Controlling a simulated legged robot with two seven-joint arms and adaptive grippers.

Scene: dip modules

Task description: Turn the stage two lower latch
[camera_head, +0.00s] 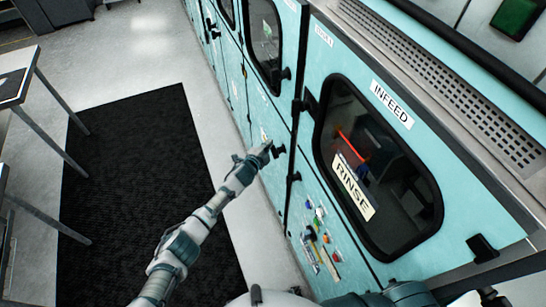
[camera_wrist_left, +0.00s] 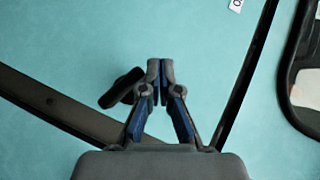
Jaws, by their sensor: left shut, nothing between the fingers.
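A black latch (camera_head: 278,150) sits on the teal machine front in the head view, at the end of my left arm. In the left wrist view a black latch handle (camera_wrist_left: 118,90) lies tilted, just left of the fingers and partly hidden behind them. My left gripper (camera_head: 264,149) is at this latch. In the left wrist view its fingertips (camera_wrist_left: 160,70) are together with nothing between them. I cannot tell whether the fingers touch the handle. My right gripper is not in view.
The teal cabinet has a window marked RINSE (camera_head: 353,190) under an INFEED label (camera_head: 391,104). Another black latch (camera_head: 293,177) is nearby. Coloured magnets or tools (camera_head: 318,240) are on the lower panel. A black mat (camera_head: 145,200) covers the floor beside it; tables stand at left.

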